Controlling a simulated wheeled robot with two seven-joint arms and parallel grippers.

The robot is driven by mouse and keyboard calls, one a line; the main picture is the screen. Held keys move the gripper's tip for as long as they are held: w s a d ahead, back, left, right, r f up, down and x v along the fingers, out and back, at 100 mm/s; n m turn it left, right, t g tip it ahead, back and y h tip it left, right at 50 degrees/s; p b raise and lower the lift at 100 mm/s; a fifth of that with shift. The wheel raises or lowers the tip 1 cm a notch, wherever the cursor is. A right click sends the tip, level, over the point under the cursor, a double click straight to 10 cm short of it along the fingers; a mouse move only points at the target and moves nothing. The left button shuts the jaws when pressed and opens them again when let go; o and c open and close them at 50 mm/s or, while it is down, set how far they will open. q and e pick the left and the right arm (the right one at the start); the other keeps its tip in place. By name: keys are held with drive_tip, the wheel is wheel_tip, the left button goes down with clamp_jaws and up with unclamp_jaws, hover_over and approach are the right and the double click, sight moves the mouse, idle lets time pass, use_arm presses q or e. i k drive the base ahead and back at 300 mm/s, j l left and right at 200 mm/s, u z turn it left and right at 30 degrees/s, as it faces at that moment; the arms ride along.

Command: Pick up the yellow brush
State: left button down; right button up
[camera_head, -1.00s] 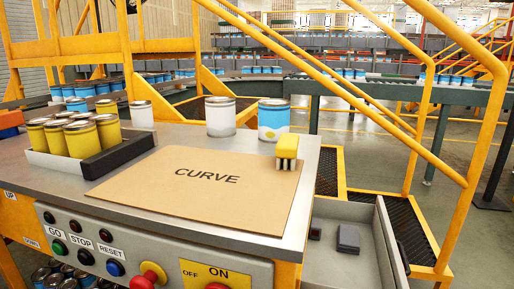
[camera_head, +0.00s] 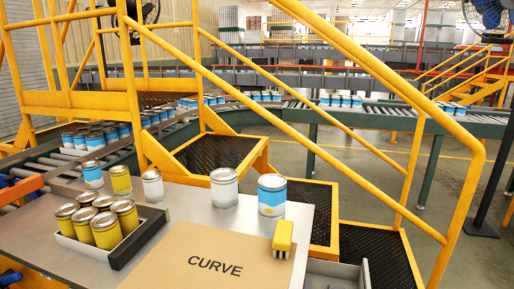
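The yellow brush (camera_head: 283,238) stands on the right edge of the brown board marked CURVE (camera_head: 200,258), in front of the blue and white can. Neither of my grippers is in the picture.
A tray (camera_head: 142,240) of yellow cans stands left of the board. White cans (camera_head: 224,188) and a blue and white can (camera_head: 272,196) stand behind the board. An open drawer (camera_head: 340,273) is at the lower right. Yellow stair rails (camera_head: 385,95) cross the right side.

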sight(282, 238)
drive_tip(key=l, duration=1.65)
